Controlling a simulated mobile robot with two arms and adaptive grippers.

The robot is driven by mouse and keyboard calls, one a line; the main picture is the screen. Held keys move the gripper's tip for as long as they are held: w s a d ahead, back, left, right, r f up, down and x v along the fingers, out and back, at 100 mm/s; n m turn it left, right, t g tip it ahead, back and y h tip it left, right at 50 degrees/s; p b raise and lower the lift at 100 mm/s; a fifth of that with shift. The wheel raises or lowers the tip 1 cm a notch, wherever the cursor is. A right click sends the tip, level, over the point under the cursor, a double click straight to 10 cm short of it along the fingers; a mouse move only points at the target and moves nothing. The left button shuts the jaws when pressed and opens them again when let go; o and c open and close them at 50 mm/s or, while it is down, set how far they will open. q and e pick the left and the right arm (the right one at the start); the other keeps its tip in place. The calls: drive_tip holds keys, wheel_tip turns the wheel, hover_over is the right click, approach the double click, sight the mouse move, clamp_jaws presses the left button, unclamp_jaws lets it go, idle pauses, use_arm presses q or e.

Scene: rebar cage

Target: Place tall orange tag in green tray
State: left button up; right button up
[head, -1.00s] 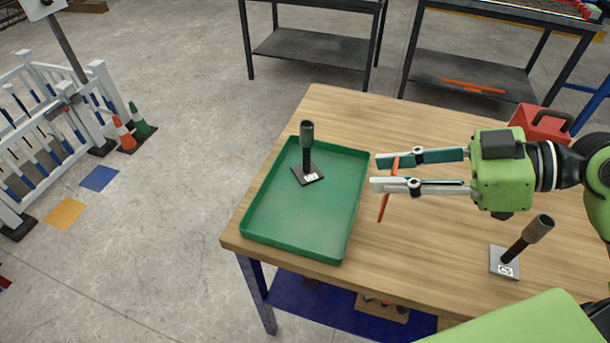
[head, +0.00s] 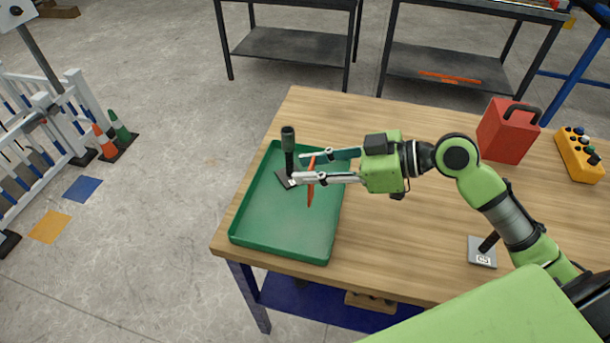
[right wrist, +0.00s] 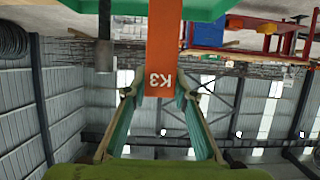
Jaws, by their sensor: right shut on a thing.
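The orange tag (head: 310,193) is long and narrow, and my right gripper (head: 305,168) is shut on it. In the right wrist view the tag (right wrist: 164,45) carries the white letters K3 and stands between the two fingers (right wrist: 155,95). The green tray (head: 252,232) lies on the wooden table, and the held tag is over its right part. A dark post on a square base (head: 289,152) stands in the tray's far part, just left of my fingertips. In the head view I cannot tell how high the tag is above the tray floor. My left gripper is not in view.
A second post on a grey base plate (head: 482,252) stands on the table (head: 410,275) at the right, partly behind my arm. A red box (head: 508,130) and a yellow control box (head: 580,155) stand farther back. The near part of the tray is clear.

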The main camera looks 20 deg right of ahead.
drive_tip(key=shift+w+a+f, duration=0.2)
drive_tip(key=shift+w+f, duration=0.35)
drive_tip(key=shift+f, duration=0.1)
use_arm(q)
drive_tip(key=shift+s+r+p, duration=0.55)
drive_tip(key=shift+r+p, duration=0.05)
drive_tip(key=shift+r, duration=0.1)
use_arm(e)
drive_tip(key=f, duration=0.4)
drive_tip(key=shift+w+a, duration=0.2)
drive_tip(key=shift+w, duration=0.05)
drive_tip(key=shift+f, duration=0.1)
drive_tip(key=o, duration=0.9)
drive_tip(key=shift+c, duration=0.2)
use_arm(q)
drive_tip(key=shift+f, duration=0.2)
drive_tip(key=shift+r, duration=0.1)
